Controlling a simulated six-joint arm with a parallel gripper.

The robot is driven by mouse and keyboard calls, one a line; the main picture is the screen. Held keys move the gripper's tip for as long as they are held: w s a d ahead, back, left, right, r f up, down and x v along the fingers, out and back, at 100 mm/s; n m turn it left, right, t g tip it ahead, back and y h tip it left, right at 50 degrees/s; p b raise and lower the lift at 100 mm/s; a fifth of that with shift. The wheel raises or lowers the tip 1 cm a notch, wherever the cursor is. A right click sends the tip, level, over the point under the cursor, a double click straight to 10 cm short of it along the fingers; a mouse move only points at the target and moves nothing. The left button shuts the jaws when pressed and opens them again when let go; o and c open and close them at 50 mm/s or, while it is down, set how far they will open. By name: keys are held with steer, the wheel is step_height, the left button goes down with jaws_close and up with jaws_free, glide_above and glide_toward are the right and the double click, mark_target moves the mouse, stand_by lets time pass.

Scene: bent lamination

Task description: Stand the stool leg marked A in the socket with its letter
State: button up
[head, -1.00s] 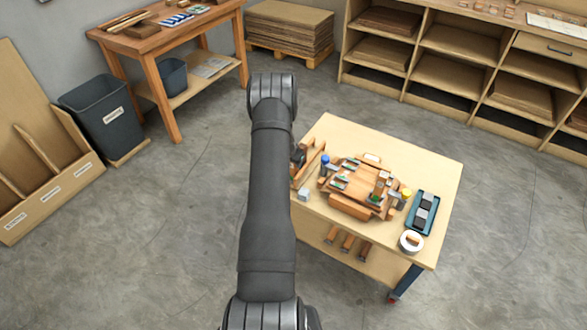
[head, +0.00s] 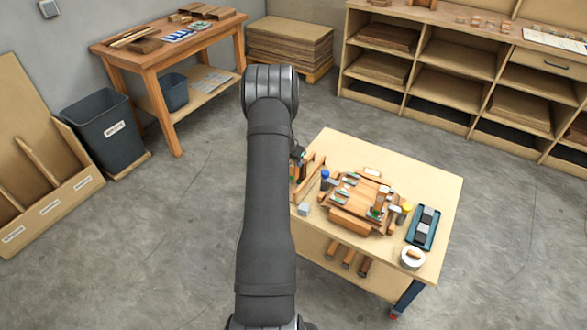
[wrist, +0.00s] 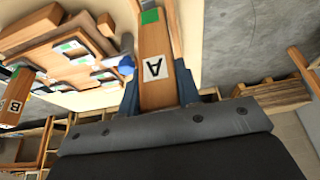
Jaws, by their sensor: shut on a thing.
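In the wrist view, my gripper (wrist: 158,88) is shut on a wooden stool leg (wrist: 153,45). Its white label with the letter A faces the camera, and a green patch shows toward its far end. The wooden stool seat (wrist: 50,42), with several green-marked sockets, lies to the left, apart from the held leg. I cannot read the socket letters. Another leg, marked B (wrist: 15,100), shows at the left edge. In the head view, the stool seat (head: 349,203) lies on the workbench, and my gripper (head: 298,153) is mostly hidden behind my arm at the bench's left edge.
Wooden pieces sit on the lower shelf. The bench's back right is clear.

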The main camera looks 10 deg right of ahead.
steer(key=s+d+r+m+g, duration=0.25)
steer(key=s+d+m, duration=0.25)
steer(key=d+m, duration=0.35)
steer(key=s+d+r+m+g, duration=0.1)
steer(key=s+d+m+g, duration=0.35)
steer(key=d+m, duration=0.45)
steer(key=shift+m+t, duration=0.25)
steer(key=shift+t, duration=0.05)
steer(key=shift+s+a+f, duration=0.1)
steer(key=shift+a+f, duration=0.05)
steer(key=shift+f, duration=0.8)
steer(key=shift+s+a+f, duration=0.1)
steer(key=shift+f, duration=0.85)
steer(key=shift+s+a+f, duration=0.1)
steer(key=shift+a+f, duration=0.05)
steer(key=shift+f, duration=0.8)
steer(key=shift+f, duration=0.8)
steer(key=o, duration=1.7)
steer(key=shift+c, duration=0.2)
